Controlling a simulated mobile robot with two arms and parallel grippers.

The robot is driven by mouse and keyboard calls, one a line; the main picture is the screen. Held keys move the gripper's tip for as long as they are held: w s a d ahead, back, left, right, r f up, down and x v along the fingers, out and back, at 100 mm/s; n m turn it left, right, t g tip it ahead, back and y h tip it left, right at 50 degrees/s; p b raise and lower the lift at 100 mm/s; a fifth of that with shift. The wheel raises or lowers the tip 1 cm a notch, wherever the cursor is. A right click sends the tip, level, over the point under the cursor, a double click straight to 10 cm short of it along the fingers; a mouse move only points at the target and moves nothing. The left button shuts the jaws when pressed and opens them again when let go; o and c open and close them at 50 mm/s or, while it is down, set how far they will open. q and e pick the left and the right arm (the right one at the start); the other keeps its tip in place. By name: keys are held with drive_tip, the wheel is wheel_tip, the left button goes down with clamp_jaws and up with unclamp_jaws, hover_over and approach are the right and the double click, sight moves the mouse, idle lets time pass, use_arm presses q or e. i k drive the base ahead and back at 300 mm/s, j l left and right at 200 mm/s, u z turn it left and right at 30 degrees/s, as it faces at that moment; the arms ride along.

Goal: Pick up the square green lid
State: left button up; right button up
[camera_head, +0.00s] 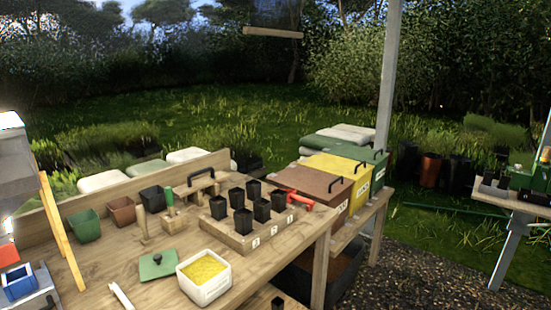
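The square green lid (158,264) lies flat on the wooden potting bench (150,292), with a small knob on top. It sits just left of a white square tub (205,279) that holds yellow grainy material. The lid is apart from the tub and nothing covers it. Neither of my grippers shows in the head view.
Black pots (262,209) stand in a wooden block behind the tub. Green (85,227) and brown (121,211) pots and hand tools stand at the back left. A white stick (121,297) lies near the front edge. Lidded bins (318,185) stand to the right.

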sight(154, 266)
drive_tip(key=j+u, duration=0.65)
drive_tip(key=j, duration=0.25)
drive_tip(key=j+u, duration=0.35)
drive_tip(key=i+j, duration=0.05)
